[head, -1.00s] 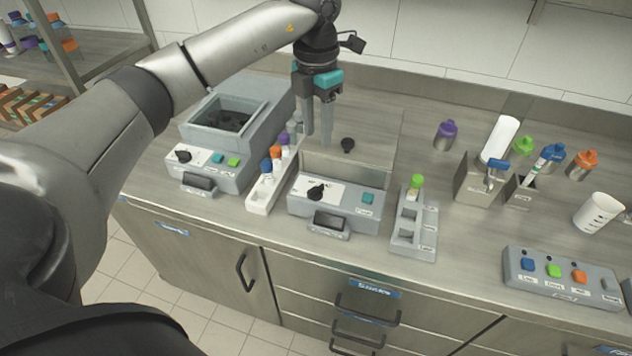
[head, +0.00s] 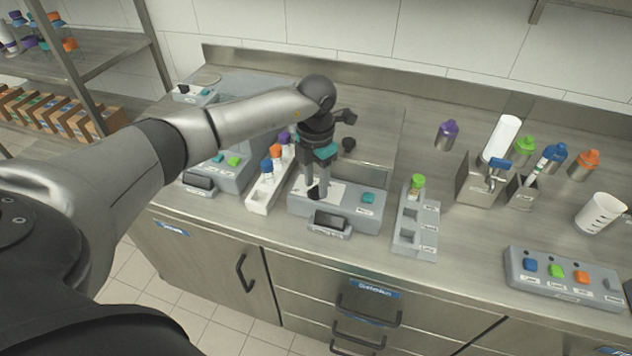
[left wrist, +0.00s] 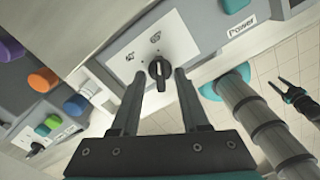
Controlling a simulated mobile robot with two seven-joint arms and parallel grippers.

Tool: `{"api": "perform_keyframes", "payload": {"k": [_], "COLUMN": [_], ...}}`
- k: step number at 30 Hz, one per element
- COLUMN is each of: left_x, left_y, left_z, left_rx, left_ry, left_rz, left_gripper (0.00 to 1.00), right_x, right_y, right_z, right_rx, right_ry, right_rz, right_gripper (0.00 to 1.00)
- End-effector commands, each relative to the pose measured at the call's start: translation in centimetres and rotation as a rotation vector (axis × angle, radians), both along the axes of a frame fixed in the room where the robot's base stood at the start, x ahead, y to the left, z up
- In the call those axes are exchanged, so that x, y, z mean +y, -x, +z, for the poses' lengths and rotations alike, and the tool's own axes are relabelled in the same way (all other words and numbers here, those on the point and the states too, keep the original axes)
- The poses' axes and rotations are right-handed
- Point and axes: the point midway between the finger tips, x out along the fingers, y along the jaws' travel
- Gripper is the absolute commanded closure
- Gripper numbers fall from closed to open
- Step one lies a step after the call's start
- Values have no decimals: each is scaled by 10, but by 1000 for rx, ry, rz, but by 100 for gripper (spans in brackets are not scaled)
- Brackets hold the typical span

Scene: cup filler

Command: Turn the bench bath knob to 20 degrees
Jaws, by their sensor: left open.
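The middle bench unit (head: 355,208) is a grey box with a white dial plate, a dark knob and a teal button. A clear panel stands behind it. In the left wrist view the black knob (left wrist: 159,71) shows on the white dial plate (left wrist: 140,55), with its pointer mark towards the bottom. My left gripper (left wrist: 161,78) is open, with one finger on each side of the knob and small gaps visible. In the head view my left gripper (head: 317,194) hides much of the knob. A small dark gripper (left wrist: 279,83), apparently my right one, shows far off in the left wrist view.
A white rack (head: 262,192) with coloured caps stands left of the unit. A grey rack (head: 415,228) with a green-capped tube stands right. A second knobbed unit (head: 228,175) is partly behind my arm. A button panel (head: 565,275) and beaker (head: 598,212) are farther right.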

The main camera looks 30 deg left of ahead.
Motion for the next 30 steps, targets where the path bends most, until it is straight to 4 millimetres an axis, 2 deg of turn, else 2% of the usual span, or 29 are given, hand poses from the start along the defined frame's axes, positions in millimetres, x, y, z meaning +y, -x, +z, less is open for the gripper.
{"api": "perform_keyframes", "payload": {"k": [9,21,30], "left_x": [0,0,0], "left_y": [0,0,0], "left_z": [-3,-3,-3], "left_rx": [0,0,0], "left_ry": [0,0,0], "left_rz": [0,0,0], "left_gripper": [55,100,100], "right_x": [0,0,0], "right_y": [0,0,0], "right_z": [0,0,0], "right_rx": [0,1,1], "right_ry": [0,0,-1], "right_rz": [0,0,0], "right_gripper": [50,50,50]}}
